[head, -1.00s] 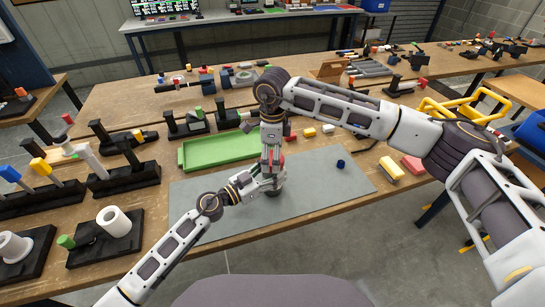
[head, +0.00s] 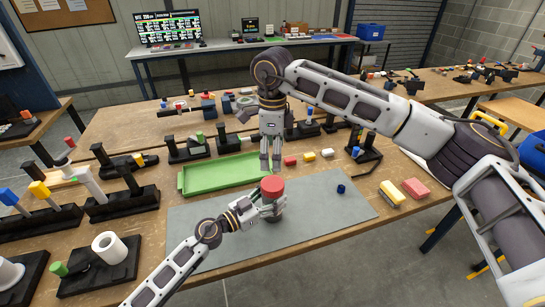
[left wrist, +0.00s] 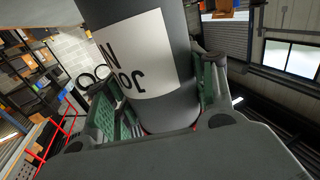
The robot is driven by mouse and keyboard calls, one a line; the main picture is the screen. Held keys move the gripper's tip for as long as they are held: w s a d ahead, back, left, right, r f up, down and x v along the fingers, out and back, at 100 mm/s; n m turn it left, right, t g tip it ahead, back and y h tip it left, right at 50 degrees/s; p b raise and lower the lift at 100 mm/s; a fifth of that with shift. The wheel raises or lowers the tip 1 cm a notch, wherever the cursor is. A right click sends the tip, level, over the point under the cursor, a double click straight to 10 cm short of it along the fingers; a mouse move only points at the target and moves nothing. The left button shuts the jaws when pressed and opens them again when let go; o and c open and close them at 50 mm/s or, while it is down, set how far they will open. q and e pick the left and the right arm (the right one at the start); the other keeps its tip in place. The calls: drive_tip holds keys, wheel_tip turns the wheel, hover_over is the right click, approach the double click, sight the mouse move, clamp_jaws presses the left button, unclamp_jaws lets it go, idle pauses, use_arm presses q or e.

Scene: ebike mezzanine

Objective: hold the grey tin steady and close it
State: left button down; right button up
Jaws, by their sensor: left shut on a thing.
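The grey tin (head: 274,214) stands upright on the grey mat, mostly hidden by my left gripper. The red lid (head: 272,187) sits on top of it; I cannot tell how tightly it is seated. My left gripper (head: 270,209) is shut on the tin's side. In the left wrist view the dark grey tin (left wrist: 176,97) fills the space between the green-padded fingers and carries a white label (left wrist: 145,55) with black letters. My right gripper (head: 271,168) hangs above the lid, pointing down, fingers apart and empty, clear of the lid.
The grey mat (head: 215,240) lies at the bench front, with a small dark blue piece (head: 341,189) on it. A green tray (head: 196,184) is behind. Black stands with parts are at left. A yellow block (head: 392,194) and a pink block (head: 415,188) lie at right.

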use_arm(q)
drive_tip(key=shift+c, duration=2.2)
unclamp_jaws()
drive_tip(key=shift+s+a, duration=0.1)
drive_tip(key=shift+a, duration=0.05)
drive_tip(key=shift+v, duration=5.85)
